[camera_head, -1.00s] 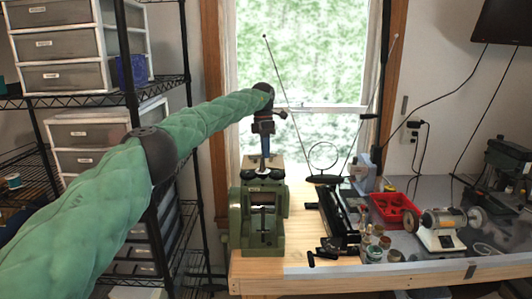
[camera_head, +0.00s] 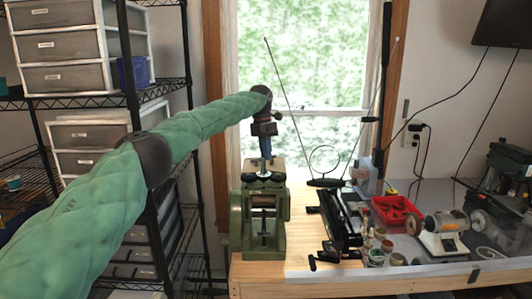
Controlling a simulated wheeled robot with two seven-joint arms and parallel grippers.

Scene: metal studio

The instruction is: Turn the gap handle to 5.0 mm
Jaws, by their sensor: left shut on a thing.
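The green rolling mill (camera_head: 235,225) stands upright at the left end of the wooden bench, its steel rollers showing in the front opening. The gap handle (camera_head: 264,177) is a small dark piece on the mill's top, partly hidden under my gripper. My left gripper (camera_head: 265,157) comes down from above at the end of my green-sleeved arm. It is shut on the gap handle, though the fingertips are small and the contact is hard to see. No gap reading is legible. My right gripper is not in view.
A black long-bodied tool (camera_head: 338,222) lies right of the mill. Beyond it are a red tray (camera_head: 396,210), several small jars (camera_head: 376,256) and a bench grinder (camera_head: 440,233). A wire shelf with drawers (camera_head: 80,75) stands left. A window is behind the mill.

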